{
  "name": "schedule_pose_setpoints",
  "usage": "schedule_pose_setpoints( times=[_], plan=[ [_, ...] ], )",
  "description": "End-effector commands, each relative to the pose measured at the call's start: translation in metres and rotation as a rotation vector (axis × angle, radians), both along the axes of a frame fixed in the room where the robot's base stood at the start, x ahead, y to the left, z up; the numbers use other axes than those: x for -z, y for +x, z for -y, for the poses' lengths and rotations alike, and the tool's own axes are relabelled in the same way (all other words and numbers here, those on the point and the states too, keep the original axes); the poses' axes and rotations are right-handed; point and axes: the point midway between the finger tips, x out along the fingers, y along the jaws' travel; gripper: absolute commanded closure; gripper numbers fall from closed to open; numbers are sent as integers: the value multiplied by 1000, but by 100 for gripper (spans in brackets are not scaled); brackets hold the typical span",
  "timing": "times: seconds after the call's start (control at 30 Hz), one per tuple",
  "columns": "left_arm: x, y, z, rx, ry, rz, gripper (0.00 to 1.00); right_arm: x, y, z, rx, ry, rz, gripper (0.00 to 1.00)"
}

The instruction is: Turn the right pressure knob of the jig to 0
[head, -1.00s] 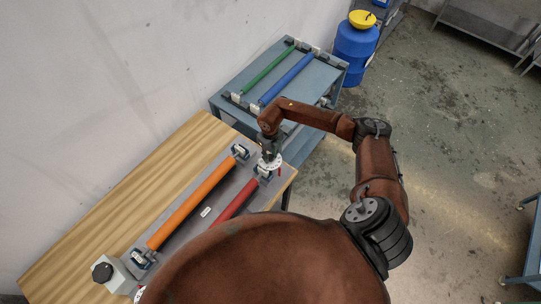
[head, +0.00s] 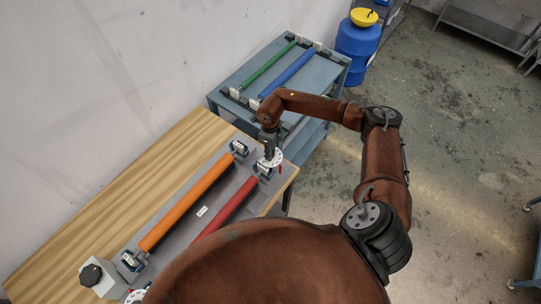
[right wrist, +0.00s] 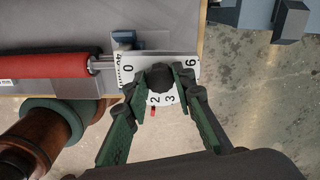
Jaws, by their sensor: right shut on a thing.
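The jig (head: 204,211) is a grey plate on the wooden table, holding an orange roller (head: 188,208) and a red roller (head: 225,206). Its right pressure knob has a white numbered dial (head: 277,161) at the far end of the red roller. In the right wrist view the black knob (right wrist: 160,79) is at the dial's centre. A red mark (right wrist: 153,112) sits at the dial's edge beside the 2; the 0 is at upper left. My right gripper (head: 268,149) is shut on the knob, its green fingers (right wrist: 162,76) on either side. My left gripper is out of view.
A blue-grey cart (head: 228,82) with green and blue rollers stands just beyond the table's far end. A grey box with a black knob (head: 91,273) is at the near left. Another white dial (head: 136,296) is partly hidden by my body.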

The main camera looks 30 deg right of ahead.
Motion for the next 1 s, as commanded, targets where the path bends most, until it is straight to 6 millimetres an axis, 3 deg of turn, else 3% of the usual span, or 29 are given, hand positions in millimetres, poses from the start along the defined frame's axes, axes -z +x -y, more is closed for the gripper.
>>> schedule_pose_setpoints(
  times=[0.03,0.3,1.0],
  plan=[
    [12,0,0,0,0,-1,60,4,1,2,-43,-3,3,100],
    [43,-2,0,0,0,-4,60,4,1,1,-300,-4,2,100],
    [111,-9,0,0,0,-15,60,3,2,1,-963,-4,3,100]
  ],
)
